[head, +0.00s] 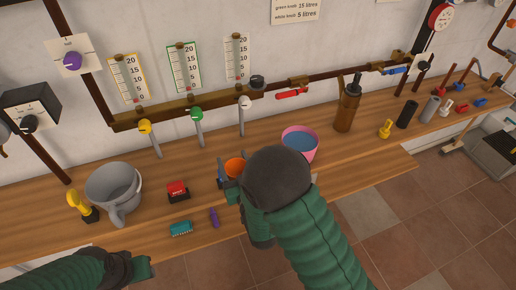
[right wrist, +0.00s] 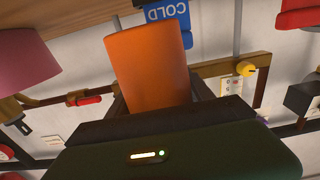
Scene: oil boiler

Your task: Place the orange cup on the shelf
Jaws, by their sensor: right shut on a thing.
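The orange cup (head: 235,166) is a plain tapered cup, partly hidden behind my right arm in the head view. In the right wrist view the orange cup (right wrist: 150,65) fills the middle, between the dark fingers. My right gripper (right wrist: 158,100) is shut on it. In the head view my right gripper (head: 230,184) is over the wooden counter (head: 60,228), mostly covered by its own arm. I cannot tell whether the cup touches the wood. My left gripper (head: 143,267) is low at the left, and its fingers do not show clearly. No separate shelf is clear.
A blue block marked COLD (right wrist: 165,25) is close to the cup. A pink bucket with blue liquid (head: 300,142) stands to the right, a grey jug (head: 113,190) to the left. A red block (head: 177,190), teal piece (head: 181,229) and purple piece (head: 214,218) lie nearby.

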